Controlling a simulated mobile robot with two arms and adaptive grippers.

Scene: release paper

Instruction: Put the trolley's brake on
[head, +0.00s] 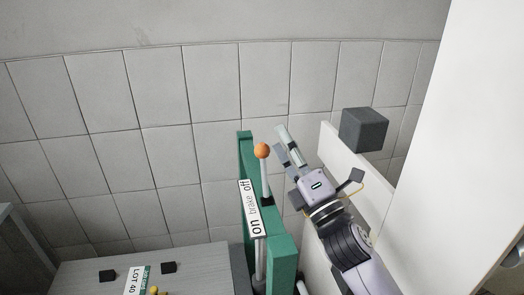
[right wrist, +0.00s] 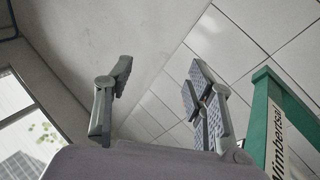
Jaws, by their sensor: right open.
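The brake lever, a pale rod with an orange ball knob (head: 262,151), rises from the green trolley frame (head: 285,262). A white label (head: 252,208) beside it reads "on", "brake", "off", with "on" at the near end and "off" at the far end. The lever stands by the "off" end. My right gripper (head: 283,144) is just right of the knob, apart from it in the picture, open and empty. In the right wrist view its fingers are spread with nothing between them, and the green frame passes at the right. The knob is not visible there. My left gripper is not in view.
A grey cube (head: 363,130) sits by a white panel (head: 340,160) right of the trolley. A large white surface (head: 470,120) fills the right side. A grey top (head: 200,262) with a "LOT 40" card (head: 137,281) and small black blocks is at lower left. A tiled wall stands behind.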

